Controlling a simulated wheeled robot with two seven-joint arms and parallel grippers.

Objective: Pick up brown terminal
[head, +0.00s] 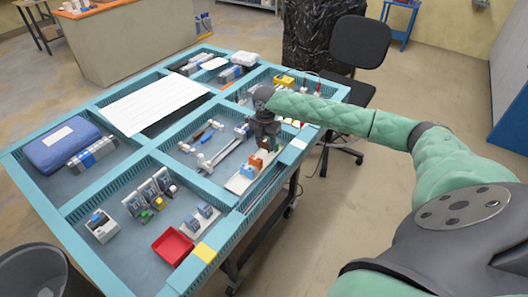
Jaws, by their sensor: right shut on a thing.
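My right gripper (265,138) points down over the right side of the table. It is shut on a small brown piece, which I take as the brown terminal (264,144). Only a little of the terminal shows below the fingers. It is close above the white strip (238,184); I cannot tell if it touches the strip. An orange block (255,162) and a blue block (247,171) sit on that strip, just in front of the gripper. My left gripper is not in view.
The teal table (128,171) is split by raised dividers. A red tray (172,246), grey socket boxes (103,228) and a blue case (63,144) lie in the front compartments. A metal tool (218,154) lies left of the gripper. A black chair (360,42) stands behind.

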